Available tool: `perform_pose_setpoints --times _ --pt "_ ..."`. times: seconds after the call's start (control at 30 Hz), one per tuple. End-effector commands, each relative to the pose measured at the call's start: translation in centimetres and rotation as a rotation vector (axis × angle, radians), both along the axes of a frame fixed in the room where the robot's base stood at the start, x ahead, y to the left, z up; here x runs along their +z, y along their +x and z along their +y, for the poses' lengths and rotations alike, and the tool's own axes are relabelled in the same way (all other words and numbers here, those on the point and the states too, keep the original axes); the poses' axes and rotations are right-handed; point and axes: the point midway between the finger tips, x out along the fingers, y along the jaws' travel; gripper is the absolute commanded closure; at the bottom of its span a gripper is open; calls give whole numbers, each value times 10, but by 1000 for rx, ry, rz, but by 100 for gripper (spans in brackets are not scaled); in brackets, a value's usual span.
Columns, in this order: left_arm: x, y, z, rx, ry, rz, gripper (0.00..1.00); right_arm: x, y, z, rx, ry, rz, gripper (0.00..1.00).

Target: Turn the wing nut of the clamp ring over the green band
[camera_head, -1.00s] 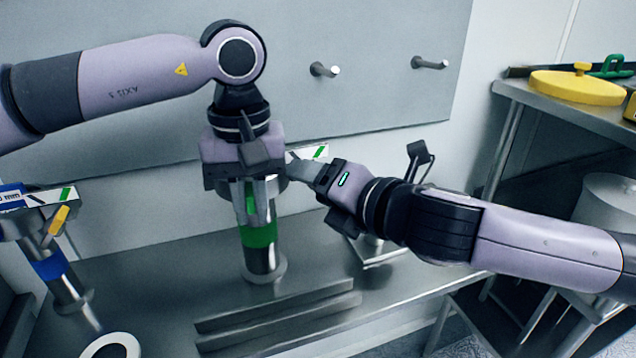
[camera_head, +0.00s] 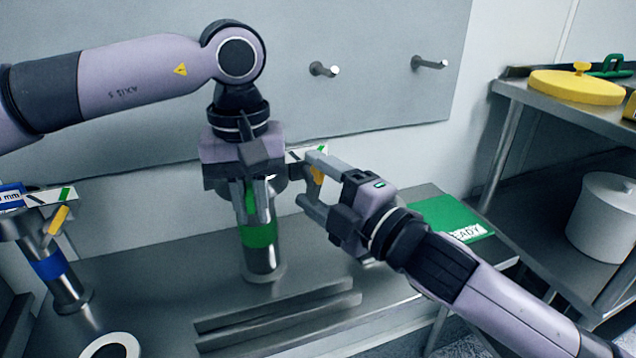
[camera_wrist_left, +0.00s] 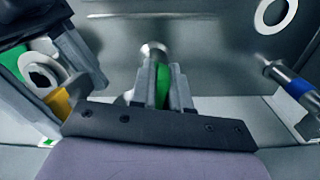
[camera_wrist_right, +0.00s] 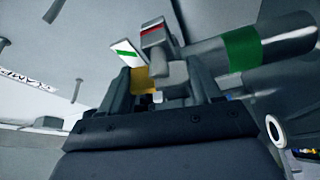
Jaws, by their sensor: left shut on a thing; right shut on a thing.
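The steel tube with the green band (camera_head: 258,235) stands upright on the bench. My left gripper (camera_head: 256,212) points down with its fingers on both sides of this tube, at and just above the band; its fingers also straddle it in the left wrist view (camera_wrist_left: 166,88). The clamp ring above is mostly hidden behind my left gripper. Its yellow wing nut (camera_head: 317,175) sticks out to the right, beside a white label with a green stripe (camera_head: 306,154). My right gripper (camera_head: 314,182) is shut on the wing nut, which shows yellow between the fingers in the right wrist view (camera_wrist_right: 145,80).
A second tube with a blue band (camera_head: 50,266) and its own yellow wing nut (camera_head: 58,220) stands at left. Grey bars (camera_head: 278,318) lie in front of the green-banded tube. A green mat (camera_head: 445,214) lies right. A side shelf carries a yellow lid (camera_head: 577,88).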

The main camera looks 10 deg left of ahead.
Motion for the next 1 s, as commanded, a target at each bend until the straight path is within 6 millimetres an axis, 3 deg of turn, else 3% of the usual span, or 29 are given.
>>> perform_pose_setpoints --times 0.5,1.0 --pt "1 0 -1 -2 -2 -3 100 -1 -2 2 5 360 200 67" --pt "1 1 -1 -1 -3 -3 100 -1 -2 2 6 466 258 67"
